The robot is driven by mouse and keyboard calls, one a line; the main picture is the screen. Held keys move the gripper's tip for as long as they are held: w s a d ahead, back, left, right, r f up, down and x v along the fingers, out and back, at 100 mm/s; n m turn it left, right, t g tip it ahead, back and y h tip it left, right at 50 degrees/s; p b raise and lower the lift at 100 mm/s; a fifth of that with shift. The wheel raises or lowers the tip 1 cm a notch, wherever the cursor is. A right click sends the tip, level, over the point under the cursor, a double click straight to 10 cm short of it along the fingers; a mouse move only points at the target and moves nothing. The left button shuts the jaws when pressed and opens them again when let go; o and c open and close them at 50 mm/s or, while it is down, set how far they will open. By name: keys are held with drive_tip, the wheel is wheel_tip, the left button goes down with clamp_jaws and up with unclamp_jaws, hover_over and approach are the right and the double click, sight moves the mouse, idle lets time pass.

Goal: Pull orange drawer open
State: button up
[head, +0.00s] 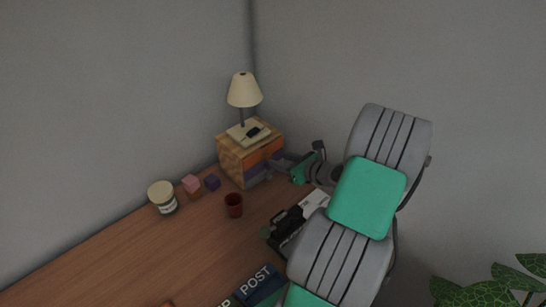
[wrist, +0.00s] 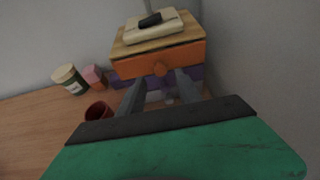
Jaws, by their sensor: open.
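The small wooden drawer unit (head: 232,158) stands in the room corner at the back of the desk. Its orange drawer (head: 262,153) is the upper one and looks closed, its front under the wooden top. In the wrist view the orange drawer front (wrist: 185,57) faces me, with a round orange knob (wrist: 160,69) in its middle. My gripper (wrist: 160,86) is open and empty, its two grey fingers apart, pointing at the front just below and to either side of the knob. I cannot tell whether they touch it. In the head view my gripper (head: 287,162) is beside the unit's front.
Below is a purple drawer (wrist: 189,74). A lamp (head: 243,92) and a dark small object (wrist: 150,20) on a pale book stand on top. A dark red cup (head: 234,205), pink and purple blocks and a jar (head: 162,197) are left. A wall rises close at right.

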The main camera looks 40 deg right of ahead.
sight(270, 157)
drive_tip(key=x, duration=0.5)
drive_tip(key=shift+c, duration=0.3)
clamp_jaws()
idle(1.0)
